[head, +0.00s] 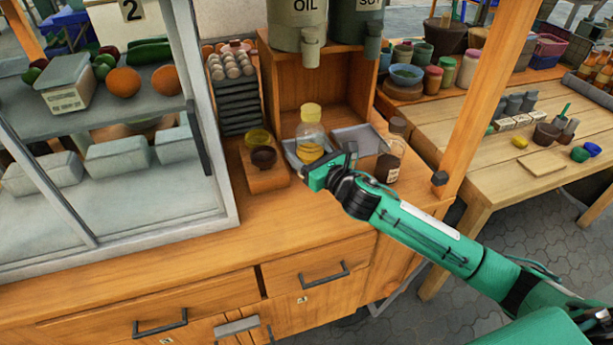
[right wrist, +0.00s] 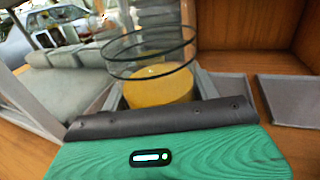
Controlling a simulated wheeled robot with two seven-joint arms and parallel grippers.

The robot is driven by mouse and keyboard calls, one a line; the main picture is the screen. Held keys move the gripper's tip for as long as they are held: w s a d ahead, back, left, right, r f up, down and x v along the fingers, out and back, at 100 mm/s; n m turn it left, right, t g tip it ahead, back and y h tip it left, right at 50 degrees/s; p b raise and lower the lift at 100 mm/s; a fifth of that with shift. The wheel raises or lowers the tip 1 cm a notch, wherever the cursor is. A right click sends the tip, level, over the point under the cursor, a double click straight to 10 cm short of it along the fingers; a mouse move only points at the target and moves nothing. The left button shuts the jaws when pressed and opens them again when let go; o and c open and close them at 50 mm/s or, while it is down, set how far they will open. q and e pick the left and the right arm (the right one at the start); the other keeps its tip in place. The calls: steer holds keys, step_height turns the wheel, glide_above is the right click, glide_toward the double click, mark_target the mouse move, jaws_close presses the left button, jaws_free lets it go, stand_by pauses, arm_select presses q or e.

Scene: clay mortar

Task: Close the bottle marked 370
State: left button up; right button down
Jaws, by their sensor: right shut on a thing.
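A clear bottle (head: 309,133) with a yellow cap (head: 311,112) and yellow contents stands in a small grey tray at the back of the wooden counter. A second bottle (head: 388,165) with a dark cap and dark contents stands to its right. I cannot read the number 370 on either. My right gripper (head: 328,169) is at the lower front of the yellow-capped bottle and appears shut on it. The right wrist view shows a yellow round part (right wrist: 160,92) and dark rings just beyond the gripper. The fingertips are partly hidden. My left gripper is not in view.
Small bowls (head: 263,157) on a wooden block stand left of the bottle. Behind is an open wooden box (head: 280,85) with large dispensers on top. A glass display case (head: 215,200) stands at the left. The counter front (head: 280,225) is clear.

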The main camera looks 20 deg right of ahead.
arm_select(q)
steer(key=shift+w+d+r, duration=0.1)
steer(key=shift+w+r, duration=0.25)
arm_select(e)
steer(key=shift+f, duration=1.3)
steer(key=shift+f, duration=0.2)
step_height(320, 180, down, 4)
steer(key=shift+b, duration=0.35)
steer(key=shift+f, duration=0.15)
steer(key=c, duration=0.6)
jaws_free()
steer(key=shift+o, duration=1.1)
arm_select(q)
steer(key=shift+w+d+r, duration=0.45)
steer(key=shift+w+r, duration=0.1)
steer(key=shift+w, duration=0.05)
